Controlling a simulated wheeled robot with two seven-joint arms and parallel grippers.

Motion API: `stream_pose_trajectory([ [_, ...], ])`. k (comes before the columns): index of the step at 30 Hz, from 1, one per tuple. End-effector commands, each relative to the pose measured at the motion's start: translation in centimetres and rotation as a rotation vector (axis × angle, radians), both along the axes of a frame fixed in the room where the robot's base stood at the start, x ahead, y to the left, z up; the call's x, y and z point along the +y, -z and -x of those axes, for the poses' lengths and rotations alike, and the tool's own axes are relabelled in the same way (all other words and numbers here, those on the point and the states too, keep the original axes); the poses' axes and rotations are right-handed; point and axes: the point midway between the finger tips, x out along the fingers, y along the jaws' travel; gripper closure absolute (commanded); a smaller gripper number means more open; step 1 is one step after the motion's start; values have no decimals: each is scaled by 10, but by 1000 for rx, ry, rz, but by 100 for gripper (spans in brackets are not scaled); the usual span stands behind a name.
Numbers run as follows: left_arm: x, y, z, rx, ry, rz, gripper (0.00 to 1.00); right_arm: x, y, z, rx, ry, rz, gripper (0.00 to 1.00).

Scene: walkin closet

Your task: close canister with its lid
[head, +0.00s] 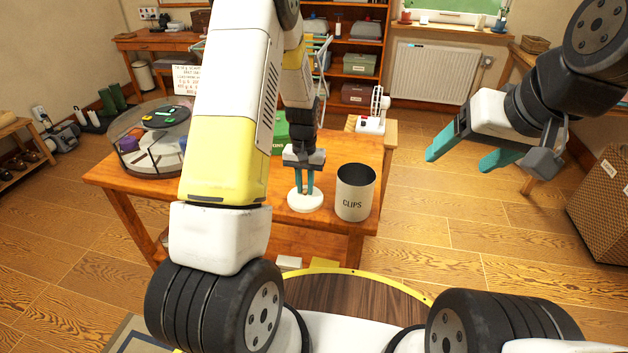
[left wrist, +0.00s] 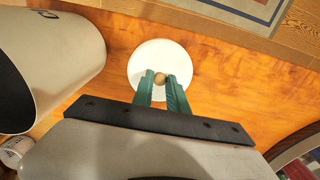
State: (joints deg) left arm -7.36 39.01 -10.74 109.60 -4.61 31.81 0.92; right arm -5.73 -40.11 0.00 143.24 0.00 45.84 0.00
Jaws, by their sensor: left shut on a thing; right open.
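The canister (head: 354,194) is white, marked CLIPS, and stands upright and open on the wooden table, dark inside. It also shows at the left of the left wrist view (left wrist: 68,58). The lid (head: 305,200) is a white disc to the left of the canister, at the table's front edge. In the left wrist view the lid (left wrist: 150,62) has a small brown knob (left wrist: 160,79). My left gripper (head: 305,190) points down and is shut on the knob. I cannot tell whether the lid touches the table. My right gripper (head: 462,152) is open and empty, off to the right above the floor.
A round divided tray (head: 153,160) stands at the table's left, and a green box (head: 281,136) sits behind my left arm. A white object (head: 374,118) is at the back right of the table (head: 236,221).

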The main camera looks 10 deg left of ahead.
Motion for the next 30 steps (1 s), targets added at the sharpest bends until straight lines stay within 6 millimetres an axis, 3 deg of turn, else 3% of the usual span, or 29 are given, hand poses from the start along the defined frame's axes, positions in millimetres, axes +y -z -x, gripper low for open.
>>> stream_pose_trajectory([
  [30,0,-31,0,-1,0,0,100,0,0,0,0,0,0,26],
])
